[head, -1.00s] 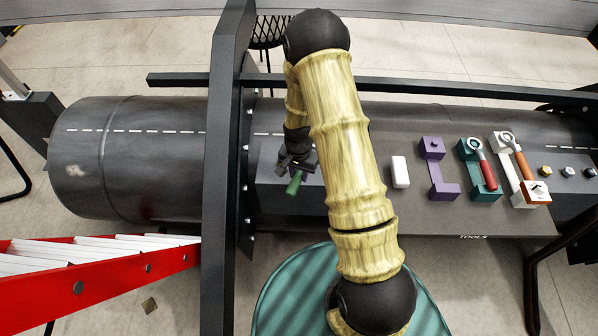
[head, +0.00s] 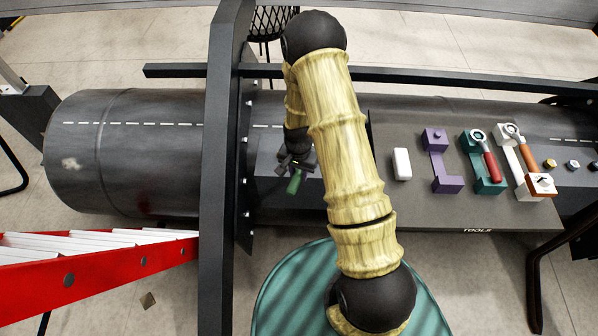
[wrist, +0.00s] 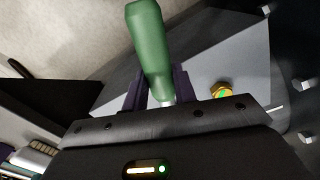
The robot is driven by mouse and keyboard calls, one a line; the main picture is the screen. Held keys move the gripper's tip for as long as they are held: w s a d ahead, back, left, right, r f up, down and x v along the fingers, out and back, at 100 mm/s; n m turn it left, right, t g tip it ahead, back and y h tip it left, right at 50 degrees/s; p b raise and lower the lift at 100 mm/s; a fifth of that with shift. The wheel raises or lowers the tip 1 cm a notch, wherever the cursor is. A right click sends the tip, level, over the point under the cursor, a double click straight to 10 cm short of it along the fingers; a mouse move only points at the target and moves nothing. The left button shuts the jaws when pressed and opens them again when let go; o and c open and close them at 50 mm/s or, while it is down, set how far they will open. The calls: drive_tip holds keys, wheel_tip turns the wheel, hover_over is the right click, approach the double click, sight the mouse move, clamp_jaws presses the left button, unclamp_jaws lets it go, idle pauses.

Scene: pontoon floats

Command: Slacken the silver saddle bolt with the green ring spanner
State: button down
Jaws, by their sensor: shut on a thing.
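The green spanner's handle (head: 294,182) sticks out from my gripper (head: 297,160), low over the grey saddle plate left of my arm. In the wrist view the green handle (wrist: 150,45) rises between the dark purple-grey jaws (wrist: 160,95), which are shut on it. The spanner's ring end is hidden behind my gripper body. A brass-coloured bolt (wrist: 222,90) stands on the plate just right of the jaws, apart from them. No silver saddle bolt can be made out at the spanner; my gripper hides that spot.
Silver hex bolts (wrist: 304,85) line the dark upright flange (head: 226,170) close to the left of my gripper. On the right, the tool board (head: 400,210) holds a white block (head: 402,164), an empty-looking purple holder (head: 436,165), a red-handled spanner (head: 490,165) and an orange-handled spanner (head: 528,158). A red ladder (head: 100,270) stands front left.

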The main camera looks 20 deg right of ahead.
drive_tip(key=shift+d+f, duration=0.1)
drive_tip(key=shift+f, duration=0.2)
drive_tip(key=shift+w, duration=0.2)
idle(0.4)
drive_tip(key=shift+s+d, duration=0.1)
drive_tip(key=shift+s, duration=0.05)
drive_tip(key=shift+s+a, duration=0.15)
drive_tip(key=shift+a, duration=0.05)
drive_tip(key=shift+d, duration=0.15)
idle(0.6)
drive_tip(key=shift+f+b, duration=0.55)
drive_tip(key=shift+f, duration=0.2)
drive_tip(key=shift+r, duration=0.15)
